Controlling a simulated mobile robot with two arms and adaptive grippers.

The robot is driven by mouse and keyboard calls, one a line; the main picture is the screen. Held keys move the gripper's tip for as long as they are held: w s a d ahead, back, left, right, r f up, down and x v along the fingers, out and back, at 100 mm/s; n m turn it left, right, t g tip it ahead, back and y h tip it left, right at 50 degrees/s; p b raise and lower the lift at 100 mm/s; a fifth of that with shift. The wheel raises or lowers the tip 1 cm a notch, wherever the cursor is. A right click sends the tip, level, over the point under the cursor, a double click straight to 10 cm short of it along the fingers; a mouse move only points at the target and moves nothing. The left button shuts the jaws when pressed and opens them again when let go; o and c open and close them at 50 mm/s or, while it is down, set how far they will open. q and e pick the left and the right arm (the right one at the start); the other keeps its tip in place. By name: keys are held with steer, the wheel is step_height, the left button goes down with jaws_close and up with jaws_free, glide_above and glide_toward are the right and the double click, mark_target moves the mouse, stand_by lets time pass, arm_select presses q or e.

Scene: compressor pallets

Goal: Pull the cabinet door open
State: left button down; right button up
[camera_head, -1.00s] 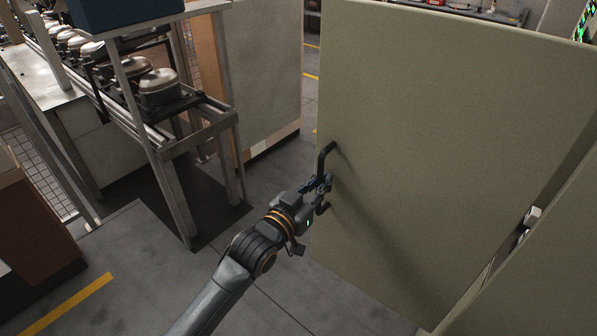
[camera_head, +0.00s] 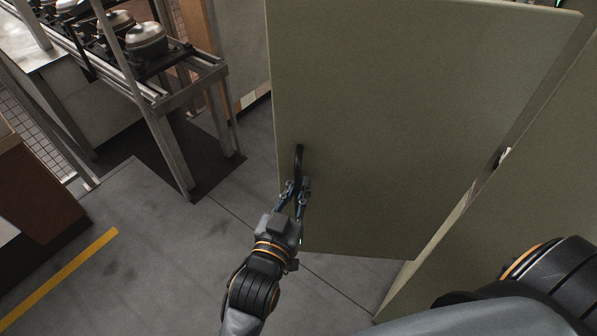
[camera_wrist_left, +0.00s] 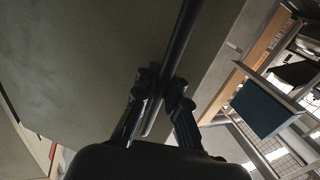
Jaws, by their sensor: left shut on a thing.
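The cabinet door (camera_head: 400,110) is a large olive-beige panel, standing ajar at an angle to the cabinet side (camera_head: 500,190) on the right. A black bar handle (camera_head: 299,157) is mounted near the door's left edge. My left gripper (camera_head: 297,186) is shut on the handle. In the left wrist view, the fingers of the left gripper (camera_wrist_left: 160,88) close around the dark handle bar (camera_wrist_left: 181,38), with the door's surface (camera_wrist_left: 80,60) behind it. Part of my other arm shows at the lower right of the head view, but its gripper is out of sight.
A metal conveyor frame (camera_head: 190,85) carrying compressors (camera_head: 146,38) stands at the upper left. A brown box-like unit (camera_head: 35,190) is at the left edge. Grey floor (camera_head: 150,260) with a yellow line (camera_head: 62,280) is clear at the lower left.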

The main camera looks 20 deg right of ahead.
arm_select(q)
steer(key=shift+s+a, duration=0.2)
steer(key=shift+s, duration=0.05)
arm_select(e)
steer(key=shift+r, duration=0.15)
steer(key=shift+a, duration=0.15)
arm_select(q)
steer(key=c, duration=1.4)
jaws_free()
steer(key=shift+a, duration=0.2)
arm_select(e)
steer(key=shift+a, duration=0.25)
steer(key=shift+d, duration=0.1)
arm_select(q)
steer(key=shift+s, duration=0.1)
steer(key=shift+s+a, duration=0.15)
steer(key=shift+s, duration=0.15)
steer(key=v, duration=1.1)
steer(key=shift+a, duration=0.1)
arm_select(e)
steer(key=shift+d, duration=0.1)
